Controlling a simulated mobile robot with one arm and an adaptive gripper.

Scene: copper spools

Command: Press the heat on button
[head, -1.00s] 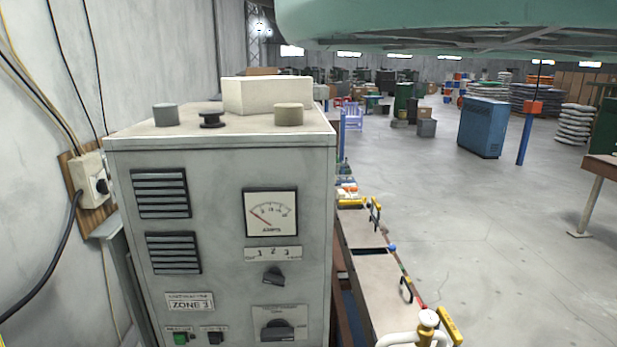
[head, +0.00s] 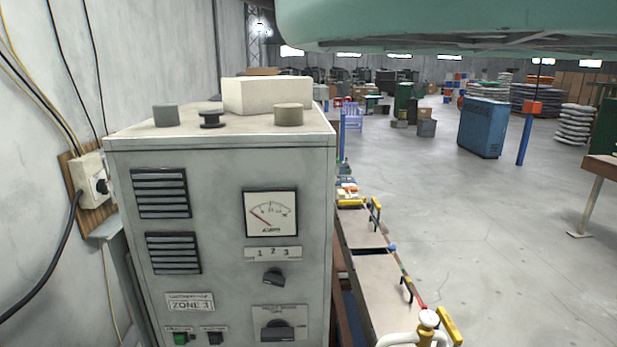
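A grey control cabinet (head: 225,230) labelled ZONE 3 fills the left middle of the head view. Low on its front are a green button (head: 180,339) and a dark button (head: 215,338), each with a small label above it that is too small to read. To the right are an ammeter dial (head: 270,213), a black selector knob (head: 273,276) under a 1 2 3 plate, and a larger black rotary switch (head: 277,330). My gripper does not show in this view.
A white block, two short cylinders and a black spool (head: 211,119) stand on the cabinet top. A wall switch box (head: 91,186) with cables is at left. A long bench (head: 385,285) runs along the right, with a white pipe (head: 410,339) in front. Open floor lies further right.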

